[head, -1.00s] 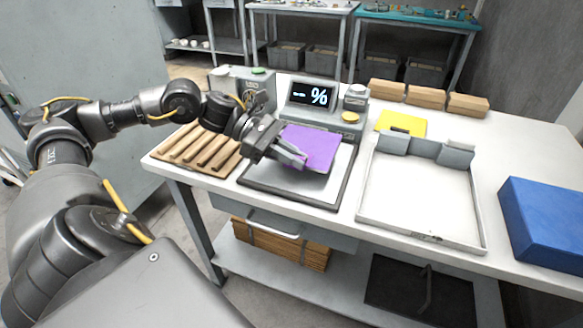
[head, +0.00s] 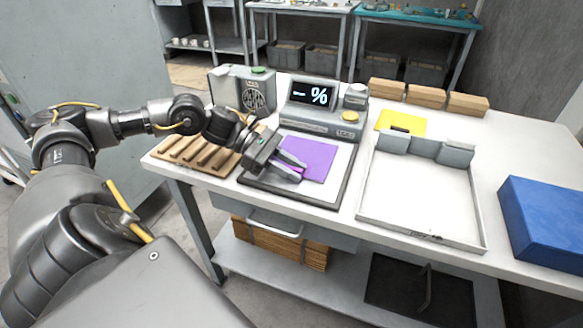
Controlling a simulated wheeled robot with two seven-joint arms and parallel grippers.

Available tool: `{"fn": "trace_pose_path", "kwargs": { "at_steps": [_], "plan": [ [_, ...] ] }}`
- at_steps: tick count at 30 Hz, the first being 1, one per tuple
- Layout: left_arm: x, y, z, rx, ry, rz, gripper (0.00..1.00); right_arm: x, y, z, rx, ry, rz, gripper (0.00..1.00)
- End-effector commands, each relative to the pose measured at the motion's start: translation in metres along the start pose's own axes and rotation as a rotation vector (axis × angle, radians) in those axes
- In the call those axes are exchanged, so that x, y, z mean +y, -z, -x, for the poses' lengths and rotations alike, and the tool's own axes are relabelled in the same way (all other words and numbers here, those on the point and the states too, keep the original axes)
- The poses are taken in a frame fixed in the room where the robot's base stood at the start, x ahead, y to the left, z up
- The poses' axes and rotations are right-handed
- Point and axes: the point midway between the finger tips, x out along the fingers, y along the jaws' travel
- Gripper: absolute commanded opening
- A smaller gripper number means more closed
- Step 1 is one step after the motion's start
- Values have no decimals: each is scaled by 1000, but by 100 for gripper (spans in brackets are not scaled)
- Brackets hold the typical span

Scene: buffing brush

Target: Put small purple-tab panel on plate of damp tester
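The purple panel (head: 313,158) lies flat on the light plate (head: 318,190) of the damp tester, towards the plate's far side. The tester's display (head: 311,94) stands behind the plate and shows a dash and a percent sign. My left gripper (head: 294,168) is low over the plate at the panel's left edge. Its two fingers look spread apart, and they hide part of that edge. Whether a finger still touches the panel cannot be told. My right gripper is out of view.
A slatted wooden rack (head: 196,150) is left of the tester. A white open tray (head: 420,205) stands to its right, with a yellow panel (head: 402,123) behind it. A blue box (head: 545,222) is at the far right. Wooden blocks (head: 425,97) line the back.

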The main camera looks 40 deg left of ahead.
Motion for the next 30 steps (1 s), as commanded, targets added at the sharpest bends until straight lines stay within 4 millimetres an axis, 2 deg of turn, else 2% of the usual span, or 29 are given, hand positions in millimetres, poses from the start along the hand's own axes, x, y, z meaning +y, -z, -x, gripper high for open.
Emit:
{"fn": "trace_pose_path", "kwargs": {
  "at_steps": [13,14,16,24,30],
  "plan": [
    [0,-3,1,0,0,0,32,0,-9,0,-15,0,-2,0],
    [0,-4,2,0,0,0,32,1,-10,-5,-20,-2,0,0],
    [1,0,14,6,-4,2,32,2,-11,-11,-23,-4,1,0],
    [1,1,73,7,-5,2,32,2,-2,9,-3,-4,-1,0],
    [0,-1,106,2,-2,0,32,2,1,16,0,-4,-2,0]
  ]
}}
